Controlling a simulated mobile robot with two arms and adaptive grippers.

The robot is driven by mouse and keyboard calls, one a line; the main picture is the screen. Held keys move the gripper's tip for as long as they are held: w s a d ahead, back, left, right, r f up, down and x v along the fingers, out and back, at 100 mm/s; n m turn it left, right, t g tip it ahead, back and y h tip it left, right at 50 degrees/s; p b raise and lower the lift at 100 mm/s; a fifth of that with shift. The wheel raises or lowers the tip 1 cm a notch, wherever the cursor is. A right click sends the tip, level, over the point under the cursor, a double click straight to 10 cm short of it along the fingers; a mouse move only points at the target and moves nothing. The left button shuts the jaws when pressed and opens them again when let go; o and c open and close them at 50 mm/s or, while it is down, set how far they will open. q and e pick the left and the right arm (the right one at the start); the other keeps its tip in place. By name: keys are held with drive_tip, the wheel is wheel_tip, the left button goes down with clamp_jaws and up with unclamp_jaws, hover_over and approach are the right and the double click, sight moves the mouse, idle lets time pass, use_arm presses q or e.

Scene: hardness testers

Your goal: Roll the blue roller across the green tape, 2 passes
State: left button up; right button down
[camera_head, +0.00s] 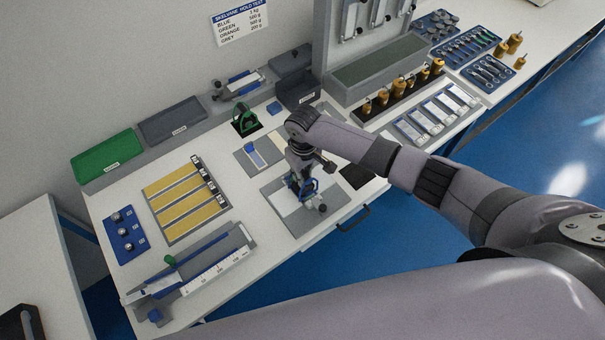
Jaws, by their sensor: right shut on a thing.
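My right gripper (301,188) reaches down over a grey plate with a pale panel (284,200) near the table's front edge. It is shut on the blue roller (309,187), of which only small blue parts show beside the dark fingers. I cannot tell whether the roller touches the panel. No green tape can be made out; the gripper covers part of the panel. My left gripper is out of view.
A black square (356,176) lies right of the plate. A green-handled tool (245,120) stands behind, near a small plate with a blue-marked strip (257,153). Yellow strips (186,199) and a scale device (190,269) lie left. Brass weights (409,84) stand at right.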

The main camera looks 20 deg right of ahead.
drive_tip(key=shift+w+d, duration=0.25)
drive_tip(key=shift+d, duration=0.3)
idle(1.1)
drive_tip(key=shift+r, duration=0.15)
idle(0.4)
drive_tip(key=shift+r, duration=2.95)
drive_tip(key=shift+w, duration=0.1)
